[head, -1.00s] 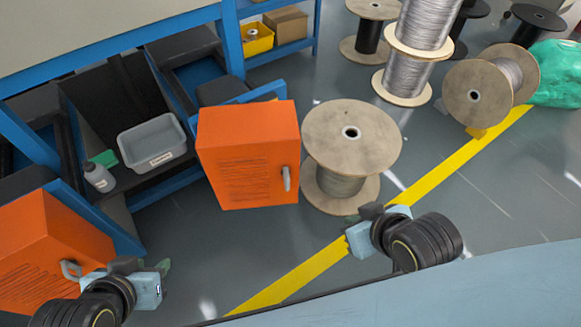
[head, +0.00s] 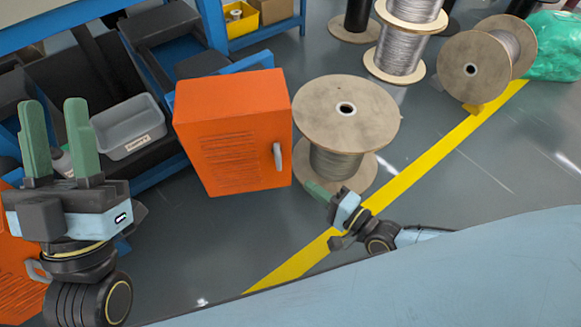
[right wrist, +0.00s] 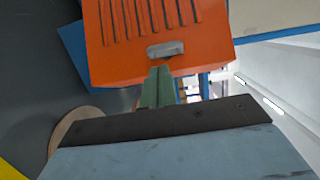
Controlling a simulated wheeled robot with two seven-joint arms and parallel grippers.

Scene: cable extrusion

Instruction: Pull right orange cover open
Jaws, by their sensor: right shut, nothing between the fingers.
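The right orange cover (head: 230,135) is a box-like orange cover with slots and a grey handle (head: 278,156) on its right side. It looks closed against the blue machine frame. My right gripper (head: 312,190) is shut and empty, a little below and to the right of the handle in the head view. In the right wrist view its green fingers (right wrist: 158,78) point at the grey handle (right wrist: 165,50) on the orange cover (right wrist: 150,20); whether they touch it I cannot tell. My left gripper (head: 58,135) is open and empty, raised at the left. The left orange cover (head: 20,285) is mostly hidden behind it.
A large cable spool (head: 345,120) stands just right of the cover, close to my right gripper. A grey bin (head: 130,128) sits in the machine frame. More spools (head: 470,68) stand at the back right. Floor in front of the cover is clear.

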